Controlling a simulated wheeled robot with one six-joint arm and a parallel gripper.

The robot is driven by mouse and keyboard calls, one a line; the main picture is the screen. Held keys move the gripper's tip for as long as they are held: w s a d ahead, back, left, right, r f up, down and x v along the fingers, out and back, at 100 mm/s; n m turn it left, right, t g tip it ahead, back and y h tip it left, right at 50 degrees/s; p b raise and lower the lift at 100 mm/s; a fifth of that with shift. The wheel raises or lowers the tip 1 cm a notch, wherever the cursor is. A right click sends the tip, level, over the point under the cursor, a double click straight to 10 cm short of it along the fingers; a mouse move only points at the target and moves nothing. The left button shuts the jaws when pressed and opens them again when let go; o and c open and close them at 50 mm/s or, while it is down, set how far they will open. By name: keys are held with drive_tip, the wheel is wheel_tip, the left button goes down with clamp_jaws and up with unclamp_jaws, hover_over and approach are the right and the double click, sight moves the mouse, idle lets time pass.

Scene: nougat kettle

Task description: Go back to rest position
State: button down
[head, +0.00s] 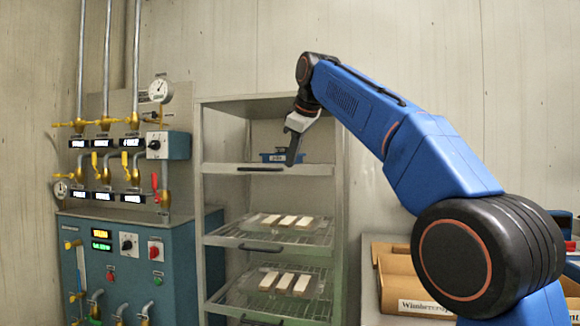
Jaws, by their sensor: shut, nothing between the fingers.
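My gripper (293,150) hangs at the end of my blue arm, pointing down in front of the rack's top shelf. Its fingers are shut with nothing visible between them. A small blue object (270,157) with a pale label sits on the top shelf just behind and left of the fingers. The gripper appears apart from it, though the depth between them is hard to tell. My arm arches in from the lower right and covers part of the right side.
A metal rack (341,200) holds pale bars (287,220) on its lower wire shelves. A teal control panel (130,262) with valves, pipes and a pressure gauge (160,90) stands at left. Cardboard boxes (392,283) stand at lower right. The upper wall area is clear.

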drive_tip(key=v, duration=0.6)
drive_tip(key=s+d+f+m, duration=0.4)
drive_tip(key=s+d+f, duration=0.4)
drive_tip(key=d, duration=0.1)
drive_tip(key=s+d+f+m+h, duration=0.1)
drive_tip(key=s+d+f+m, duration=0.2)
drive_tip(key=s+f, duration=0.8)
drive_tip(key=s+d+f+m+g, duration=0.1)
drive_tip(key=s+d+f+m, duration=0.2)
drive_tip(key=s+f, duration=0.8)
drive_tip(key=s+d+f+m+g+h, duration=0.1)
drive_tip(key=s+d+f+m, duration=0.2)
drive_tip(key=f, duration=2)
drive_tip(key=s+d, duration=0.4)
drive_tip(key=s, duration=0.4)
drive_tip(key=shift+f+h, duration=0.3)
drive_tip(key=shift+f, duration=0.05)
drive_tip(key=shift+d, duration=0.1)
